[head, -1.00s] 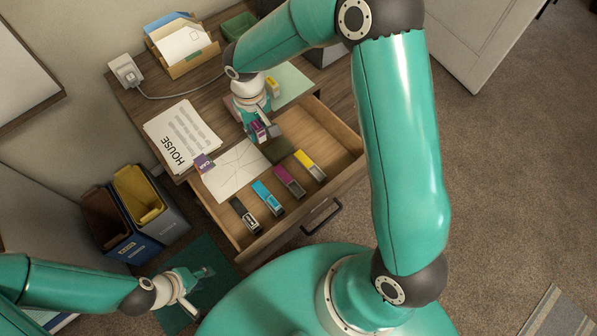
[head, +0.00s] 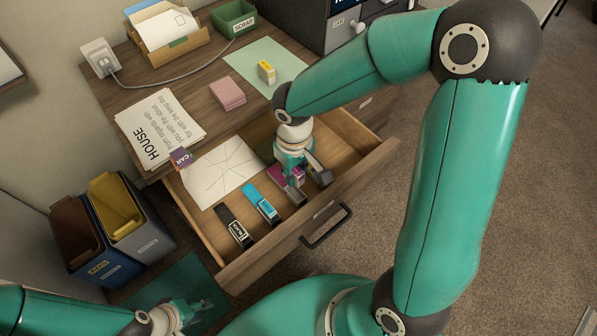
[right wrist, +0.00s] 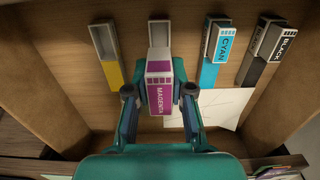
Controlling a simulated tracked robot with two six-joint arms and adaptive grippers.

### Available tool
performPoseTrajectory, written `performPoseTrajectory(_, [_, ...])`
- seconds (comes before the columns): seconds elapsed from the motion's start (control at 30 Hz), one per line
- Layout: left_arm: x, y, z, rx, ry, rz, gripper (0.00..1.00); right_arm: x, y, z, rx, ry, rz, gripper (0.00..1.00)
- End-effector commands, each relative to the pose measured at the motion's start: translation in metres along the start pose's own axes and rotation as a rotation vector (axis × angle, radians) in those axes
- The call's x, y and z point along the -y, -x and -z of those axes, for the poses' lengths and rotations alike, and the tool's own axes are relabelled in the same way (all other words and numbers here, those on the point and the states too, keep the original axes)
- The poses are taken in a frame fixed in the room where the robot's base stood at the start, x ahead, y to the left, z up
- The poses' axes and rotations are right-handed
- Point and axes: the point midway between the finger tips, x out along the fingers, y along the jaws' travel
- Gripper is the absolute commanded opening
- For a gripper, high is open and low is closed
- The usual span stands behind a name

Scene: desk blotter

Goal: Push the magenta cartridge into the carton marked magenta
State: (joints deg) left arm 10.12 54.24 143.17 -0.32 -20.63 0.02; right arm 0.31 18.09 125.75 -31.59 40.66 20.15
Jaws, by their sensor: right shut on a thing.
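My right gripper (head: 303,180) is low in the open drawer (head: 350,177). In the right wrist view its two fingers (right wrist: 158,95) are shut on the sides of the magenta cartridge (right wrist: 160,98), whose MAGENTA label faces the camera. The magenta carton (right wrist: 158,35) lies in line with the cartridge, its grey end showing past the cartridge's pale end. They look touching or overlapping; how far the cartridge sits in the carton cannot be told. In the head view the gripper hides much of both. My left gripper (head: 185,315) is open and empty over the dark green mat (head: 190,280).
Beside the magenta carton lie the cyan item (right wrist: 216,50), black item (right wrist: 268,50) and yellow carton (right wrist: 108,52). A white paper (head: 220,170) lies in the drawer. On the desk are a pink block (head: 228,95) and a yellow block (head: 266,72) on a pale green sheet.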

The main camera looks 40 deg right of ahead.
Motion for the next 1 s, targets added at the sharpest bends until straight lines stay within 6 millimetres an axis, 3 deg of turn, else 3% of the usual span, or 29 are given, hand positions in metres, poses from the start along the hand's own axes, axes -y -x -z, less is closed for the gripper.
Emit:
performPoseTrajectory(0.37, [0.002, -0.005, 0.0, 0.0, 0.0, 0.0, 0.4, 0.0, -0.002, -0.001, -0.001, 0.0, -0.001, 0.0])
performPoseTrajectory(1.0, [0.018, -0.05, 0.0, 0.0, 0.0, 0.0, 0.4, 0.0, -0.054, -0.001, 0.0, 0.0, -0.001, 0.0])
